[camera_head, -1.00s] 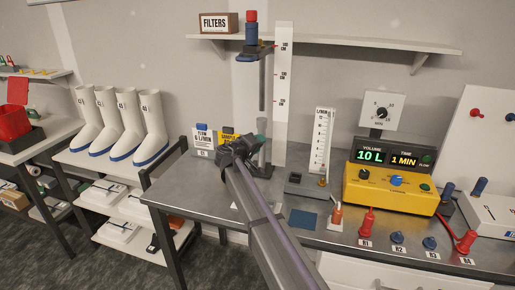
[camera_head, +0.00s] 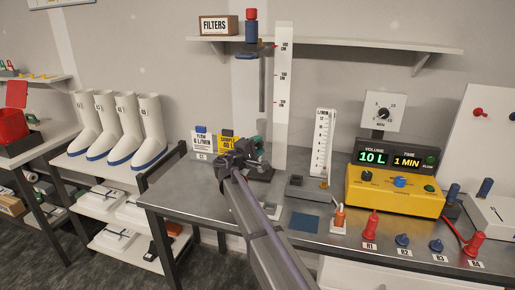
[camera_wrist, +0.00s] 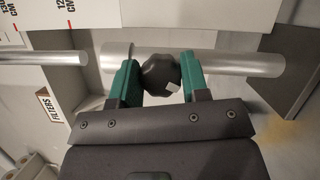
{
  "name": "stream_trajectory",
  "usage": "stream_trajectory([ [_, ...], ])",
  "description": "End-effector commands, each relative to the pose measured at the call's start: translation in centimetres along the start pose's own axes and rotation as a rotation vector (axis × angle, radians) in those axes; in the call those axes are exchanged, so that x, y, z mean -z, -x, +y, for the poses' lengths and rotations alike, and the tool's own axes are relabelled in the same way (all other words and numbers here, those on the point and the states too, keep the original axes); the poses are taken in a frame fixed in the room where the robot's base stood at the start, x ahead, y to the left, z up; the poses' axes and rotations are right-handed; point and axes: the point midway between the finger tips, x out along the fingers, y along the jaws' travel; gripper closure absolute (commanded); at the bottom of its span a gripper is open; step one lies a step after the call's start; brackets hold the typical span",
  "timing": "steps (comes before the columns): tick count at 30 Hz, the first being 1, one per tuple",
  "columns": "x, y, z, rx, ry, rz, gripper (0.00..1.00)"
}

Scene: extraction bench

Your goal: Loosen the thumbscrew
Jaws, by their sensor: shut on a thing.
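The thumbscrew (camera_wrist: 159,72) is a dark faceted knob in the wrist view, in front of a silver post (camera_wrist: 235,63). A wider silver collar (camera_wrist: 117,67) sits on the post to its left. The green fingers of my gripper (camera_wrist: 155,82) are shut on the knob, one on each side. In the head view my gripper (camera_head: 253,157) is at the rear of the grey bench, below the wall shelf. There it hides the thumbscrew and much of the post.
A tall white scale (camera_head: 283,90) rises behind my gripper. Small sign cards (camera_head: 202,142) stand to its left. A flow gauge (camera_head: 323,145) and a yellow control box (camera_head: 393,190) stand to its right. The bench front (camera_head: 200,205) at left is clear.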

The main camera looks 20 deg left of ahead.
Motion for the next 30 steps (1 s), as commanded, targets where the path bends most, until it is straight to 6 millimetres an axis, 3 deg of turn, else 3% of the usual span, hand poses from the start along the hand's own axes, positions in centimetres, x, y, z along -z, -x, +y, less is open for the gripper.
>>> stream_trajectory([
  [13,0.07,-0.01,0.04,-0.004,0.009,0.002,0.82],
  [14,0.07,-0.01,0.04,-0.004,0.009,0.002,0.55],
  [21,0.04,-0.01,0.03,-0.004,0.008,0.001,0.33],
  [30,0.01,0.59,-0.01,-0.004,0.008,0.002,0.33],
])
